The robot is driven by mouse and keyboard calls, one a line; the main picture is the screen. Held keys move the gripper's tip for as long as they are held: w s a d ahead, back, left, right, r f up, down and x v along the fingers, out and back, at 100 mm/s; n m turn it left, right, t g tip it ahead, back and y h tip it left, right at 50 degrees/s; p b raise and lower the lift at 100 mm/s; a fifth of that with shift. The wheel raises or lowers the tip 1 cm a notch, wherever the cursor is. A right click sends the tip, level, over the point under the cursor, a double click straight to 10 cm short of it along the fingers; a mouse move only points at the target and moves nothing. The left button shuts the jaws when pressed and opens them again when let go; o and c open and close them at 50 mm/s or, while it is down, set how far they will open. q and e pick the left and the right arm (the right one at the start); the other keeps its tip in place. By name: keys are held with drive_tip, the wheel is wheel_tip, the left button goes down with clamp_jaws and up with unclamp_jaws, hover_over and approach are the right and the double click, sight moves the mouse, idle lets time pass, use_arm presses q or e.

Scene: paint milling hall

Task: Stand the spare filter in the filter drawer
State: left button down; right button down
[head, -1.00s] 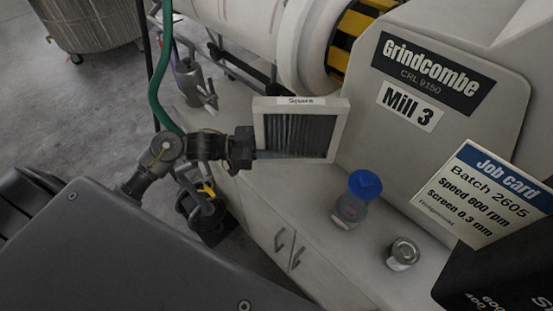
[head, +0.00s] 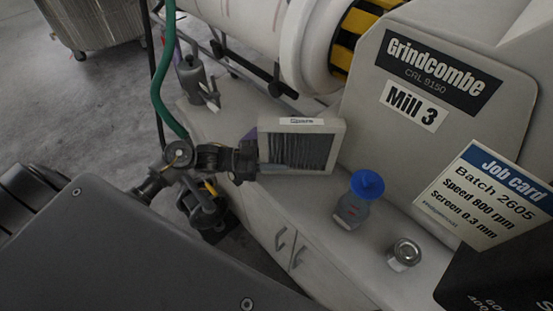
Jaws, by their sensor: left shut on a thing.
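The spare filter (head: 300,151) is a pale square frame with dark pleats and a white label on its top edge. My left gripper (head: 252,160) is shut on the filter's left side. The filter is tilted back and shows just above or at the grey ledge beside the mill; I cannot tell whether it touches the ledge. No filter drawer can be made out in this view. My right gripper is not in view.
A blue-capped bottle (head: 358,198) and a small metal-lidded jar (head: 404,254) stand on the ledge (head: 310,215). A job card (head: 485,195) is at the right, before the Mill 3 housing (head: 440,95). A green hose (head: 166,85) hangs behind my arm.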

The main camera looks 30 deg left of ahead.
use_arm(q)
drive_tip(key=c, duration=1.1)
unclamp_jaws()
drive_tip(key=shift+f, duration=0.1)
drive_tip(key=shift+a+r, duration=0.1)
drive_tip(key=shift+r, duration=0.1)
drive_tip(key=shift+b+v, duration=1.05)
drive_tip(key=shift+v, duration=4.9)
